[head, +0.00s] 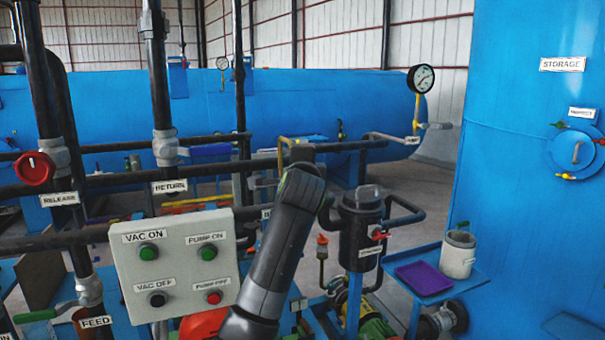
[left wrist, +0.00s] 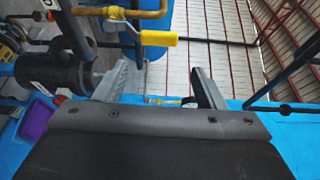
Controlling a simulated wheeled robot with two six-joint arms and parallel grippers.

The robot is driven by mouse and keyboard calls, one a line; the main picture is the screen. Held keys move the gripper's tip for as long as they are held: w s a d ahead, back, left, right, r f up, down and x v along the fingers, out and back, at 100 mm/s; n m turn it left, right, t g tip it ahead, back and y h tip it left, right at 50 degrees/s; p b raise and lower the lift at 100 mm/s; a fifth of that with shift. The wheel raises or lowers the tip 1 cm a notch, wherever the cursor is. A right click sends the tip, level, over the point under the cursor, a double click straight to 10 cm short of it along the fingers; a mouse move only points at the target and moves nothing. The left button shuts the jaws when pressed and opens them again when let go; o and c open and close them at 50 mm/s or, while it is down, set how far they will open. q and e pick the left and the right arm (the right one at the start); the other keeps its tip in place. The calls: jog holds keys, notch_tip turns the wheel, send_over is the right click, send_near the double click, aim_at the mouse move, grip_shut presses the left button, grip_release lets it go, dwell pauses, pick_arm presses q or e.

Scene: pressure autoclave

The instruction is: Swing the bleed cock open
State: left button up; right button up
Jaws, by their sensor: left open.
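In the left wrist view, a yellow-sleeved lever (left wrist: 158,38) lies sideways beside a yellow pipe (left wrist: 120,13); I cannot tell for sure that it is the bleed cock. My left gripper (left wrist: 160,76) is open and empty, its two fingers apart, with the lever beyond the fingertips and not touched. In the head view, my left arm rises from the bottom middle and its gripper is hidden. A yellow pipe (head: 282,150) shows just above the arm. A white label starting with B (head: 266,213) is partly covered by the arm. My right gripper is not in view.
A black pot (head: 361,228) with a red-handled valve (head: 377,235) stands right of my arm. A pressure gauge (head: 421,79) is on a yellow stem. The push-button panel (head: 175,262) is close on the left. A purple tray (head: 423,278) sits on a blue shelf at right.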

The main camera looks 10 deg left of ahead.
pick_arm(q)
jog(key=shift+s+d+b, duration=0.2)
jog(key=shift+s+b, duration=0.25)
jog(key=shift+s, duration=1.25)
